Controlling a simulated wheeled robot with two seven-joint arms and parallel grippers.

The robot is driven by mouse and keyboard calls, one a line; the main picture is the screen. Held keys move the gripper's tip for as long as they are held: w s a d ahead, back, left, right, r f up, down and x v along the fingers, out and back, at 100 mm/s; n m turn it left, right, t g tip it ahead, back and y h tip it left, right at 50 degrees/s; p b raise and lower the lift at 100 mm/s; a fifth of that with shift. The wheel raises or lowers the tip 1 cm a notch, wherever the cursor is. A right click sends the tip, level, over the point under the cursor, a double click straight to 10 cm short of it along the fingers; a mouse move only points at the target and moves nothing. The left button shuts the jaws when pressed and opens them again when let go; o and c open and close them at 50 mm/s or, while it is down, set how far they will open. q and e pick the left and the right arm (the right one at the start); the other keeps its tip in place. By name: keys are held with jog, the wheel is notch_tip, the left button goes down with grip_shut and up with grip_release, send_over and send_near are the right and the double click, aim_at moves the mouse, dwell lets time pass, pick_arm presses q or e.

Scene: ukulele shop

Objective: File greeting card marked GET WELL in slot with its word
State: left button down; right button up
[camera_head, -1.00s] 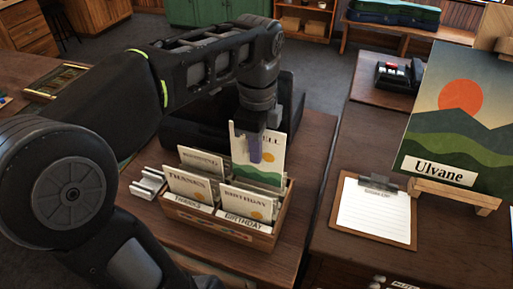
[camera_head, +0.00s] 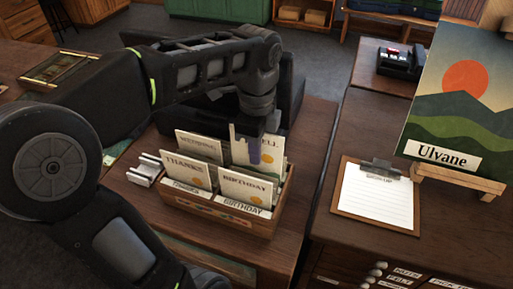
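A white card (camera_head: 270,150) whose visible lettering ends in "ELL" stands upright in the back right slot of a wooden card box (camera_head: 222,222). My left gripper (camera_head: 253,153) is at the card's top edge from above, with a finger over its front; it looks shut on the card. The gripper hides the rest of the word. THANKS cards (camera_head: 188,171) stand in the front left slot and BIRTHDAY cards (camera_head: 245,186) in the front right slot. Another group of cards (camera_head: 199,143) stands at back left, its word too small to read surely. My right gripper is not in view.
A small white rack (camera_head: 146,169) stands left of the box. A black case (camera_head: 203,118) lies behind it. A clipboard (camera_head: 378,200) and the Ulvane painting (camera_head: 462,105) are on the counter to the right, across a gap.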

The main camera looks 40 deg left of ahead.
aim_at(257, 167)
pick_arm(q)
jog(key=shift+f+b, duration=1.7)
jog(key=shift+f, duration=0.85)
jog(key=c, duration=1.6)
grip_release()
jog(key=shift+o, duration=0.2)
jog(key=shift+r, duration=0.1)
jog(key=shift+r, duration=0.25)
notch_tip(257, 167, up, 2)
jog(key=shift+r, duration=0.15)
notch_tip(257, 167, up, 5)
jog(key=p, duration=0.4)
